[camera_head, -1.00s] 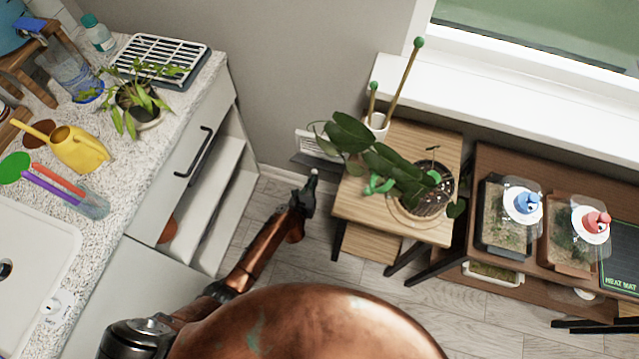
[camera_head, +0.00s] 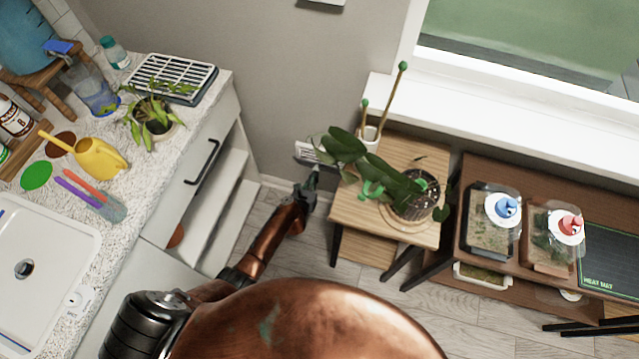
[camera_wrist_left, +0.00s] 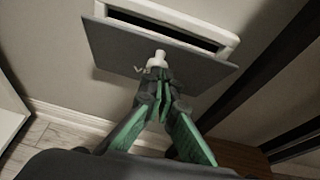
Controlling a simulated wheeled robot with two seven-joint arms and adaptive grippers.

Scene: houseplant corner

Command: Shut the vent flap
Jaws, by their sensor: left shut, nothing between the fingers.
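The vent (camera_wrist_left: 175,22) is a white frame low on the wall, with a dark slot showing in the left wrist view. Its grey flap (camera_wrist_left: 120,48) stands open, tilted out below the slot, with a small white knob (camera_wrist_left: 160,57) near its outer edge. In the head view the vent (camera_head: 307,152) is small, left of the plant table. My left gripper (camera_wrist_left: 163,88) is shut and empty, its tips right by the knob; I cannot tell whether they touch. It also shows in the head view (camera_head: 311,184). My right gripper is not in view.
A wooden table (camera_head: 345,212) with a potted plant (camera_head: 415,195) stands close right of the vent; leaves overhang near it. A counter with an open-fronted cabinet (camera_head: 215,205) is at left. Floor (camera_head: 300,250) between them is clear. A brown shelf (camera_head: 480,170) stands further right.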

